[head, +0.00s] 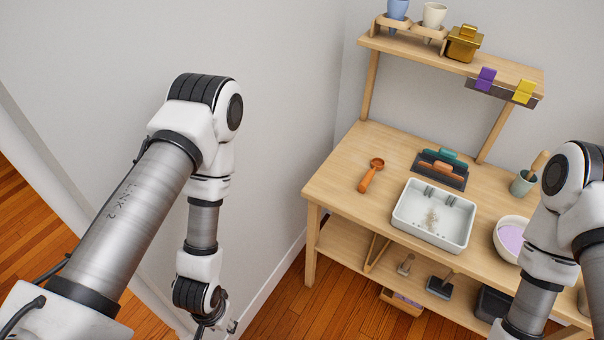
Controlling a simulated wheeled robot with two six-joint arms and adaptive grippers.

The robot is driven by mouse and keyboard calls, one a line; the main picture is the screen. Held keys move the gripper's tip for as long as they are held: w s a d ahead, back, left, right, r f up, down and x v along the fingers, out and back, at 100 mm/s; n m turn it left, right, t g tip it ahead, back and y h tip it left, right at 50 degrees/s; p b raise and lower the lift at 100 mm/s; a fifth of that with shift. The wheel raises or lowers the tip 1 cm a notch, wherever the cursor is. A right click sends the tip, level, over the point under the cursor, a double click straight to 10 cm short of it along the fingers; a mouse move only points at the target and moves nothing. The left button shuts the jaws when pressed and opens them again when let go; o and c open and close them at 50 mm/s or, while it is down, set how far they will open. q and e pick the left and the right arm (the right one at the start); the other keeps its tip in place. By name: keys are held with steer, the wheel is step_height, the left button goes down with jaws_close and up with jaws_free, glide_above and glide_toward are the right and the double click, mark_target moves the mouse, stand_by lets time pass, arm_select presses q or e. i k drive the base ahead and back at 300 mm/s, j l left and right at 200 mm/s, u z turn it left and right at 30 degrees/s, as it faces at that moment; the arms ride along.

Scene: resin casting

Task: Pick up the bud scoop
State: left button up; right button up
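An orange scoop (369,179), which looks like the bud scoop, lies on the left part of the wooden workbench top (340,165). Its round bowl points toward the back and its handle toward the front. Nothing touches it. My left gripper (228,325) is only partly visible at the bottom edge of the picture, left of the bench and well away from the scoop. Its fingers are too small and cut off to tell their state. My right arm comes in at the right edge, and its gripper is out of view.
A white tray (402,215) sits right of the scoop, with a dark rack of colored-handled tools (440,168) behind it. A bowl with lilac contents (510,238) and a grey-green mortar (522,183) stand farther right. A raised shelf (400,44) spans the back. The bench's left front is clear.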

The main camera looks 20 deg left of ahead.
mark_target(376, 164)
steer(key=i+l, duration=0.15)
steer(key=l, duration=0.2)
steer(key=i+l+u, duration=0.1)
steer(key=l, duration=0.3)
steer(key=i+l, duration=0.25)
steer(key=l, duration=0.15)
steer(key=u, duration=0.05)
